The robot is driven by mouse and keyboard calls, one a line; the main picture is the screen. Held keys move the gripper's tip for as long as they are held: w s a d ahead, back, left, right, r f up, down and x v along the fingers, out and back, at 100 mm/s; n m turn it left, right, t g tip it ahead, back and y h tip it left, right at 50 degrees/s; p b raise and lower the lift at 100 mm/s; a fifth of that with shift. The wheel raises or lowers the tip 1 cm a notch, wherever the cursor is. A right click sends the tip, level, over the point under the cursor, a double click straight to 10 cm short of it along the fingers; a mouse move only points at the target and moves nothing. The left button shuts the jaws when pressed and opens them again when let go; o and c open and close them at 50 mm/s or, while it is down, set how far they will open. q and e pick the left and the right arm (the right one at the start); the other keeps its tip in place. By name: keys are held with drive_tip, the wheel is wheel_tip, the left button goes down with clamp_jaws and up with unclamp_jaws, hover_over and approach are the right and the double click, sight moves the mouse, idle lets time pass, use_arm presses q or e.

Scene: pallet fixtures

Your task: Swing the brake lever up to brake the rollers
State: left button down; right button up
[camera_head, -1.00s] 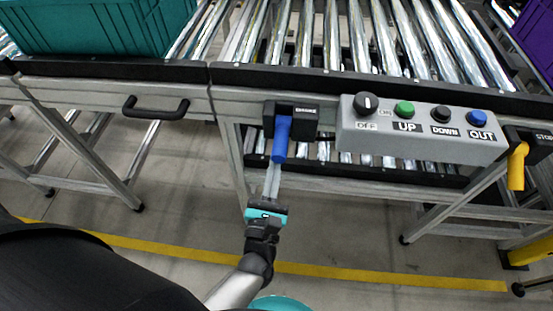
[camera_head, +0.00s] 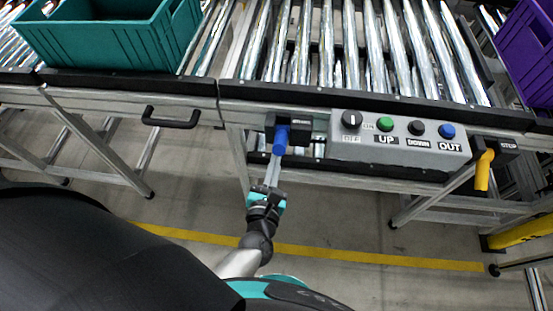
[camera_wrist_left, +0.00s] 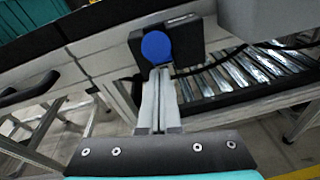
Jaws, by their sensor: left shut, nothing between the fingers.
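The brake lever is a blue handle (camera_head: 281,138) on a black block (camera_head: 299,124) under the conveyor's front rail; the block's label is too small to read surely. In the head view the handle points down and towards me. In the left wrist view its round blue end (camera_wrist_left: 156,47) faces the camera. My left gripper (camera_head: 275,160) is shut and empty, its fingers pointing up at the handle's lower end. In the wrist view the fingertips (camera_wrist_left: 158,72) are just below the blue end; I cannot tell whether they touch it.
A grey control box (camera_head: 400,141) with a knob and buttons is right of the lever. A yellow lever (camera_head: 484,170) hangs beside a STOP label. A black handle (camera_head: 171,119) is to the left. A teal crate (camera_head: 100,42) and a purple crate (camera_head: 522,60) sit above.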

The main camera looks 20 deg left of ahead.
use_arm(q)
drive_tip(key=shift+r, duration=0.5)
idle(0.5)
drive_tip(key=v, duration=0.7)
drive_tip(key=shift+s, duration=0.25)
drive_tip(key=shift+d+r, duration=0.1)
